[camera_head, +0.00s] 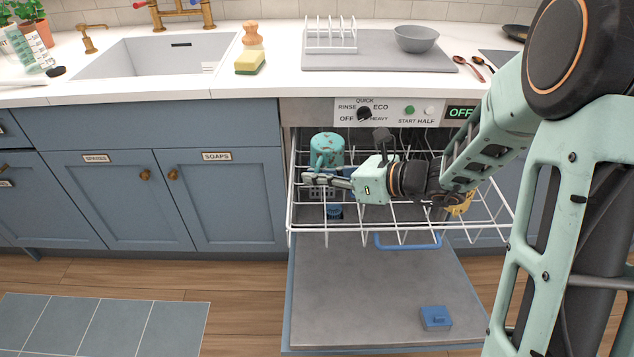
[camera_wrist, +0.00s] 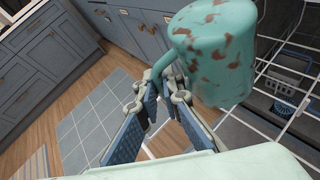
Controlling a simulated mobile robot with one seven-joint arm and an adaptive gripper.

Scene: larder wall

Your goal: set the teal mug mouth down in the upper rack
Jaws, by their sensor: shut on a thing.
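The teal mug (camera_head: 327,146) has brown specks and is at the left of the pulled-out white upper rack (camera_head: 345,229). Its closed base appears to face up in the head view, with the mouth hidden below. My gripper (camera_head: 314,180) is shut on the mug's handle side, coming from the right over the rack. In the wrist view the mug (camera_wrist: 222,60) fills the top right, its handle running down to my fingers (camera_wrist: 163,95). I cannot tell whether its rim touches the rack wires.
The dishwasher door (camera_head: 375,295) lies open below, with a blue block (camera_head: 435,318) on it. A yellow item (camera_head: 460,204) is at the rack's right, partly behind my arm. A grey basket (camera_wrist: 281,84) is below the rack. The counter (camera_head: 285,75) is above. The rack's front middle looks clear.

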